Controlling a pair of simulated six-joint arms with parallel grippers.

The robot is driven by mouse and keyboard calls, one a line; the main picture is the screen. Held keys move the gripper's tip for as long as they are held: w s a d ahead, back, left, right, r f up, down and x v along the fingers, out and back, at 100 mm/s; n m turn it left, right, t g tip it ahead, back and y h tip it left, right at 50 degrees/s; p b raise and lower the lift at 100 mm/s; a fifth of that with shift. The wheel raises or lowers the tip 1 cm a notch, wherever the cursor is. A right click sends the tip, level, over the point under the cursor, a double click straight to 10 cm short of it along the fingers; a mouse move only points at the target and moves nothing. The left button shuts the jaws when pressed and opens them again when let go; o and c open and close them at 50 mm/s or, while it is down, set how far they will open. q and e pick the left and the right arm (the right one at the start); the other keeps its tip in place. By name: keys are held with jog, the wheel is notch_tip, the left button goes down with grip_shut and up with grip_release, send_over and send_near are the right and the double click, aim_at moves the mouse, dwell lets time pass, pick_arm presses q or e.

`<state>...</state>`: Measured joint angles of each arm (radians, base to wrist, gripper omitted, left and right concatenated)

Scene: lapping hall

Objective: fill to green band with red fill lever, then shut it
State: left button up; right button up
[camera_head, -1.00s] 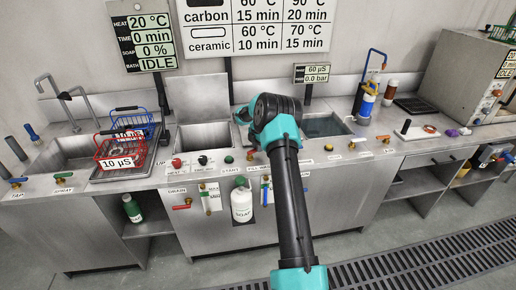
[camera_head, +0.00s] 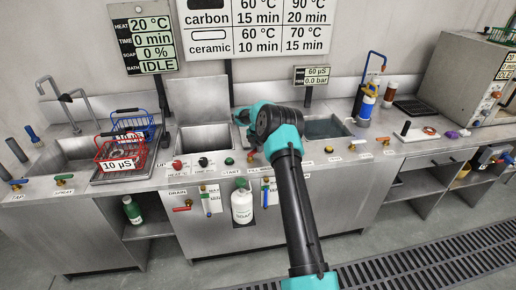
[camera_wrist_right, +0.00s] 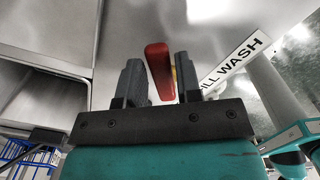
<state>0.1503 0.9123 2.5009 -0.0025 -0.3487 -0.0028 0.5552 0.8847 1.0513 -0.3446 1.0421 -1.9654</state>
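The red lever (camera_wrist_right: 158,70) shows in the right wrist view beside the "FILL WASH" label (camera_wrist_right: 235,62). My right gripper (camera_wrist_right: 158,75) is open, with one finger on each side of the lever. I cannot tell whether either finger touches it. I cannot make out a green band. My left gripper is not in view.
A red wire basket (camera_head: 121,152) and a blue one (camera_head: 135,122) stand at the left. A second basin (camera_head: 325,127) holds bluish water at the right. Knobs and small valves line the counter front. A bottle (camera_head: 242,206) hangs below. A display (camera_head: 146,40) reads 20 °C and IDLE.

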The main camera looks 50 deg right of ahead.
jog(key=shift+o, duration=1.4)
notch_tip(320, 180, up, 17)
jog(key=shift+r, duration=0.2)
